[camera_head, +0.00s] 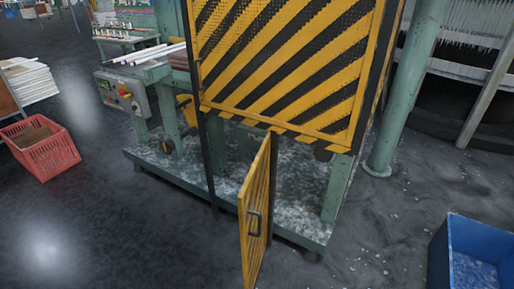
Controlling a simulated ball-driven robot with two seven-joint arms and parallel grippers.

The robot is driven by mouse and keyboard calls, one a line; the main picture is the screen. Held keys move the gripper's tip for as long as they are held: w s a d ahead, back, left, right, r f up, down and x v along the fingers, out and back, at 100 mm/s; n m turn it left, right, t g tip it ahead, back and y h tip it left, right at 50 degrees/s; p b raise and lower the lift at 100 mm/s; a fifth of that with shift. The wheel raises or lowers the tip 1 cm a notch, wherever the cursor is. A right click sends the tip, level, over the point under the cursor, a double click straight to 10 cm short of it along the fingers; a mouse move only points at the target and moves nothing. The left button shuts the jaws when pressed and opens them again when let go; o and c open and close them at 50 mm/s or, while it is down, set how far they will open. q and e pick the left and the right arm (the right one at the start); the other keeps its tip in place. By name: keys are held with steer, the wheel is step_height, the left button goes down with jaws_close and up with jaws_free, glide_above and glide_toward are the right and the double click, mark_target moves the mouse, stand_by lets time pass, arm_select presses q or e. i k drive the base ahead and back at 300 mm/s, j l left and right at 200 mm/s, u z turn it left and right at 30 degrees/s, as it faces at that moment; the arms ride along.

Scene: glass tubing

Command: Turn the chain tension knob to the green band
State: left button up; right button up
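A green machine (338,190) stands in the middle, with a yellow-and-black striped mesh guard (285,60) on its upper part. A narrow yellow striped door (256,215) with a dark handle stands swung out below the guard, leaving the lower bay open. No green band can be made out. Neither of my grippers is in view.
A grey control box (124,92) with a red button is on the machine's left end. A red crate (42,148) stands at left, a blue bin (466,255) at lower right. A green post (408,90) rises right of the machine. The floor at lower left is clear.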

mark_target(252, 154)
steer(key=i+j+z, duration=1.1)
steer(key=k+j, duration=0.05)
steer(key=j, duration=0.05)
